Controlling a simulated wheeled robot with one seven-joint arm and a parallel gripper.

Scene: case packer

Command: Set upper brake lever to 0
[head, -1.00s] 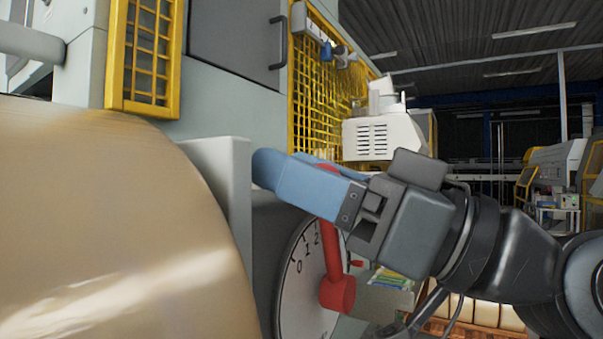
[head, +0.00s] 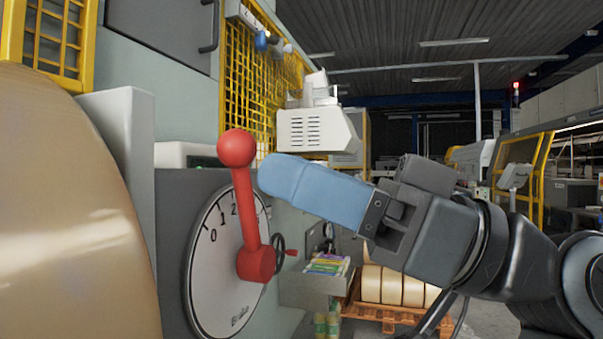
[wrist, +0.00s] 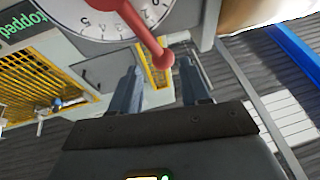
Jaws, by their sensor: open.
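The red brake lever (head: 246,207) with its ball knob stands nearly upright on a round white dial (head: 207,262). Numerals 0, 1 and 2 show left of the lever, which stands just past the 2. My gripper (head: 268,176) is open and empty, with blue fingers, just right of the knob in the head view. In the wrist view the lever (wrist: 137,25) reaches down from the dial (wrist: 88,18), and its knob appears between the spread fingertips of my gripper (wrist: 160,62). I see no contact. Only one brake lever shows.
A large tan roll (head: 70,220) and a pale grey panel (head: 128,140) stand left of the dial. A small handwheel (head: 281,252) sits just behind the lever. A yellow mesh guard (head: 238,85) is above. A grey tray (head: 310,288) and a loaded pallet (head: 385,316) lie beyond.

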